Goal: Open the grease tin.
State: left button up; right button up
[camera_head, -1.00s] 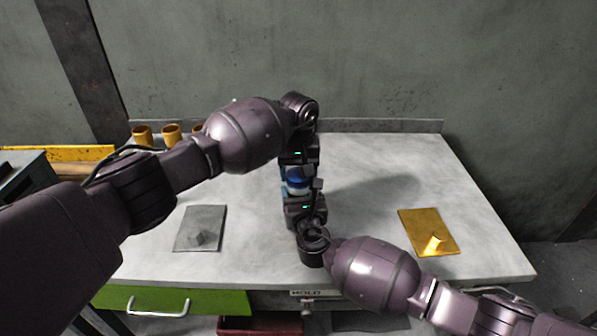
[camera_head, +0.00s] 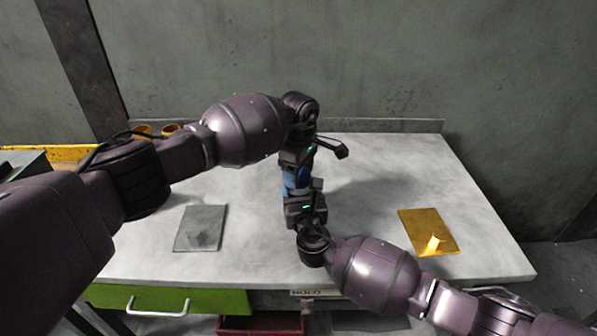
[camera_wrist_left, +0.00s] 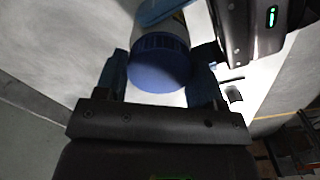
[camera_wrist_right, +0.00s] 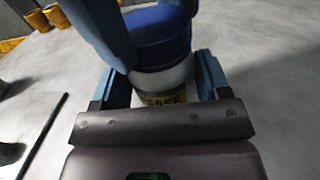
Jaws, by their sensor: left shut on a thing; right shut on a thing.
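The grease tin has a white body (camera_wrist_right: 163,85) with a yellow label and a blue lid (camera_wrist_right: 160,28). It stands upright near the middle of the bench; in the head view (camera_head: 297,181) the grippers mostly hide it. My left gripper (camera_head: 296,167) is above and shut on the blue lid, with a finger on each side; the lid also shows in the left wrist view (camera_wrist_left: 160,65). My right gripper (camera_head: 301,194) is low on the near side, shut on the tin's white body. The lid appears to sit on the body; I cannot tell whether it is loose.
A grey plate (camera_head: 200,228) lies on the bench at left, a yellow plate (camera_head: 428,231) at right. Yellow cups (camera_head: 170,129) stand at the back left, partly behind my left arm. A green drawer (camera_head: 170,300) is below the bench front. The bench's back right is clear.

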pick_arm(q)
jog(key=n, duration=0.5)
jog(key=shift+n, duration=0.3)
jog(key=n, duration=0.9)
jog(key=shift+r, duration=0.1)
jog(key=n, duration=2.4)
jog(key=shift+r, duration=0.45)
